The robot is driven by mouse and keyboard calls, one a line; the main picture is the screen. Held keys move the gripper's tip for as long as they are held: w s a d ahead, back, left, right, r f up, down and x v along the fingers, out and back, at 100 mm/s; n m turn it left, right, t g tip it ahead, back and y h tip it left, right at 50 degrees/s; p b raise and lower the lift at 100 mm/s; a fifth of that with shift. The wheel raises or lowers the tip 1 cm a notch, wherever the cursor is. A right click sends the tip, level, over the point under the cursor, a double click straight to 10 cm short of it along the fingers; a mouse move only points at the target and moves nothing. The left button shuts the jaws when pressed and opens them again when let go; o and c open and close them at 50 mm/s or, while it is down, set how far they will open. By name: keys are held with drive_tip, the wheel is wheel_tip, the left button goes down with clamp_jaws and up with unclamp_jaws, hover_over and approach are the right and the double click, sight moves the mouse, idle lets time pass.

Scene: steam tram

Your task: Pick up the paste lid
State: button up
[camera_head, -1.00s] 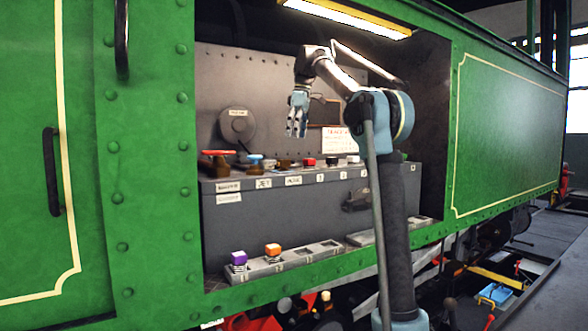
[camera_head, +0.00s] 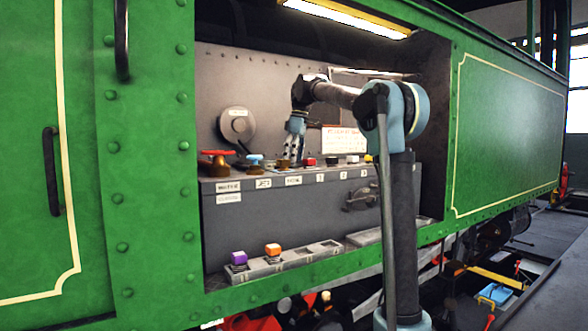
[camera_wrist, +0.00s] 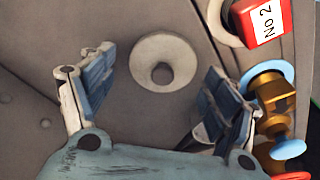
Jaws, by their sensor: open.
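I cannot tell for certain which piece is the paste lid. My gripper (camera_head: 299,161) is low over the top of the grey console (camera_head: 275,215), close to a red block (camera_head: 310,161). In the wrist view my gripper (camera_wrist: 163,95) has its two fingers wide apart with nothing between them. A pale grey cone-shaped ring (camera_wrist: 163,62) with a dark centre shows between and beyond the fingers. The red block, marked "NO 2" (camera_wrist: 262,22), sits on a similar ring at upper right.
A brass fitting (camera_wrist: 277,103) with blue discs stands right of the right finger. A red handwheel (camera_head: 217,154) and a blue-topped valve (camera_head: 255,160) are left along the console. A lower tray (camera_head: 300,257) holds purple and orange blocks (camera_head: 273,250) and empty squares.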

drive_tip(key=shift+f, duration=0.1)
drive_tip(key=c, duration=0.8)
drive_tip(key=shift+c, duration=0.3)
drive_tip(key=shift+r, duration=0.45)
drive_tip(key=c, duration=0.5)
wheel_tip(320, 180, up, 8)
drive_tip(key=shift+r, duration=0.1)
drive_tip(key=c, duration=0.5)
drive_tip(key=shift+o, duration=0.2)
drive_tip(key=s+a+r+n, duration=0.2)
drive_tip(key=s+a+r, duration=0.1)
drive_tip(key=s+a, duration=0.55)
drive_tip(key=shift+w+a+f, duration=0.1)
drive_tip(key=shift+f, duration=1.6)
drive_tip(key=shift+w+a+f, duration=0.1)
drive_tip(key=shift+f, duration=1.6)
